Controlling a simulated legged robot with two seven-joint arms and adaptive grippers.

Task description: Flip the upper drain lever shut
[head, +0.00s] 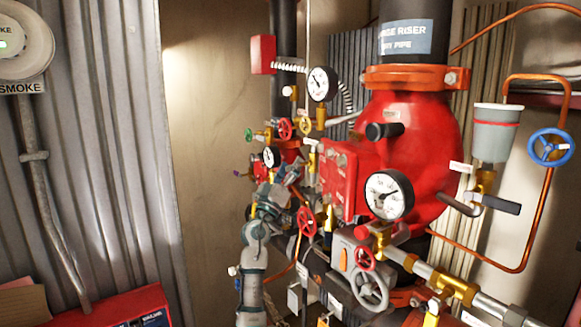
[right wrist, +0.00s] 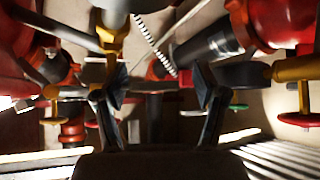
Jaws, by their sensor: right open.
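My right gripper (head: 287,178) is at the crowded valves left of the big red valve body, at the end of my grey arm. In the right wrist view the two fingers of the right gripper (right wrist: 160,84) stand apart with nothing held between them. A dark lever (head: 493,203) sticks out under the grey cup, far to the right of the gripper. I cannot tell which handle is the upper drain lever; it may be hidden behind the gripper. My left gripper is not in view.
A red valve body (head: 418,150) on a dark riser pipe stands right of the gripper. Gauges (head: 389,195), a red handwheel (head: 306,221) and brass fittings crowd around. A blue handwheel (head: 550,147) is at far right. The bare wall (head: 215,110) at left is clear.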

